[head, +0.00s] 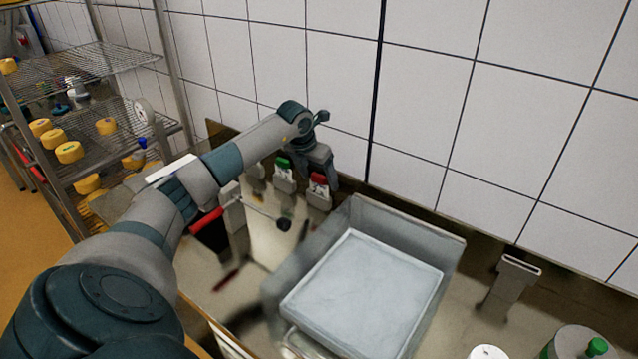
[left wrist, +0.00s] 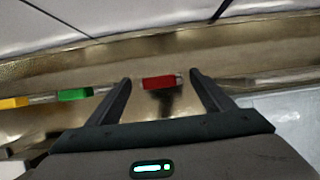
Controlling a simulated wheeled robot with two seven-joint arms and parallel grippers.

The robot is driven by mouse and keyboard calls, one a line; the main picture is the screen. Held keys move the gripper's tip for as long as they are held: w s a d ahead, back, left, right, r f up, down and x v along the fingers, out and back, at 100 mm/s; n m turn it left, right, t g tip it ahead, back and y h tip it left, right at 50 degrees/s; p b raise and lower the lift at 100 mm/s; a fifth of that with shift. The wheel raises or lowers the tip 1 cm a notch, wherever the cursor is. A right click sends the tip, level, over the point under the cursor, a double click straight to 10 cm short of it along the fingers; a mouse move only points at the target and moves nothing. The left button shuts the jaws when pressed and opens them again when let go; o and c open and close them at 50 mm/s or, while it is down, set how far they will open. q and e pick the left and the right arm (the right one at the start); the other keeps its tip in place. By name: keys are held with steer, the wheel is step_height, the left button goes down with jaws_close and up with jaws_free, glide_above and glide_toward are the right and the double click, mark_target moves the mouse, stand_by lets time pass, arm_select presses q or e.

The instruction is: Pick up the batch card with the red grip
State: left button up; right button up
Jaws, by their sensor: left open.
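The batch card with the red grip (head: 318,179) stands in a small grey holder near the wall, behind the clear tub. My left gripper (head: 322,176) is open above it, pointing down, and partly overlaps it in the head view. In the left wrist view the red grip (left wrist: 159,82) lies between the two open fingers (left wrist: 160,78), with a gap on each side. I cannot tell whether the fingertips are level with the grip. A card with a green grip (head: 283,162) stands to its left. A yellow grip (left wrist: 14,102) shows farther left in the wrist view. My right gripper is not in view.
A clear tub (head: 450,262) with a pale, flat-topped filling stands just in front of the cards. A red-handled tool (head: 206,221) lies to the left. A grey bracket (head: 517,268) stands at right. The tiled wall (head: 430,100) is close behind. A wire rack (head: 95,62) holds yellow cheeses.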

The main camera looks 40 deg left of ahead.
arm_select(q)
steer(key=shift+x, duration=0.9)
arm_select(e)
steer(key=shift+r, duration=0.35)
arm_select(q)
steer(key=c, duration=1.1)
steer(key=shift+r, duration=0.2)
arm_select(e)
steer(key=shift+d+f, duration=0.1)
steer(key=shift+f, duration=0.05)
